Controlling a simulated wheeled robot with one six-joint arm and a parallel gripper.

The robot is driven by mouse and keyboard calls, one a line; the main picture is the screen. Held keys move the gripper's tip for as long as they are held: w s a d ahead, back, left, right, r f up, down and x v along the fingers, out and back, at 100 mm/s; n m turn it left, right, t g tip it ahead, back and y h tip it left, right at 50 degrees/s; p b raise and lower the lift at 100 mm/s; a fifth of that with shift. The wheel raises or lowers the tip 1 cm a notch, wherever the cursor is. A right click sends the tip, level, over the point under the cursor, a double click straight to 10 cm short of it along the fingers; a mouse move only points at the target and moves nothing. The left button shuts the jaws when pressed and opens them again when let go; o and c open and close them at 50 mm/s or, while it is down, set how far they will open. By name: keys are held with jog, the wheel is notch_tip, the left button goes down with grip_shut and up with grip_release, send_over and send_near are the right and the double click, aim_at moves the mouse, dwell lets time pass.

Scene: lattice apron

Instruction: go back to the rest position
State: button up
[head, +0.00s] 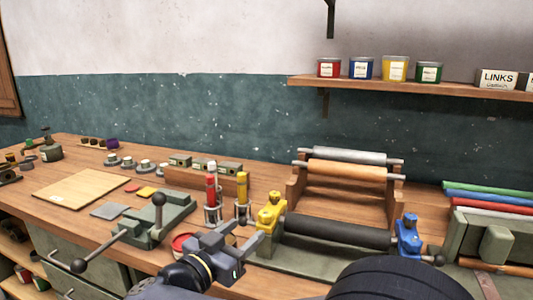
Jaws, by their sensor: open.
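My gripper (243,243) is in the lower middle of the head view, over the front part of the wooden workbench (70,215). Its jaws are open, and I see nothing held between them. It is in front of the red-topped and yellow-topped tools standing in holders, and left of the roller with yellow and blue end blocks. A red round tin (181,243) is partly hidden behind my gripper. Whether the gripper touches anything is hard to tell.
A green press with ball-ended levers (155,222) stands left of my gripper. The yellow block (271,211), dark roller (335,231) and blue block (408,233) are close on the right. A wooden board (82,188) lies at left. A shelf (430,88) holds jars.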

jog(key=b+x, duration=0.1)
jog(key=x, duration=0.8)
jog(key=shift+w+d+f+b, duration=0.2)
jog(key=shift+w+b, duration=0.1)
jog(key=shift+b, duration=0.1)
jog(key=shift+s+a+n+t+y+b, duration=0.1)
jog(key=shift+n+t+y+b, duration=0.25)
jog(key=shift+b, duration=0.5)
jog(key=n+y+b, duration=0.1)
jog(key=b, duration=0.2)
jog(key=shift+t+y, duration=0.25)
jog(key=shift+t, duration=0.1)
jog(key=p+v, duration=0.2)
jog(key=v, duration=0.9)
notch_tip(320, 180, up, 10)
jog(key=m+g+h+p, duration=1)
jog(key=g+p, duration=0.1)
jog(key=p, duration=0.8)
send_over(263, 219)
jog(key=a, duration=0.1)
jog(key=shift+w+a+r+n, duration=0.1)
jog(key=shift+w+a+n, duration=0.05)
jog(key=shift+w+n, duration=0.15)
jog(key=shift+w, duration=0.1)
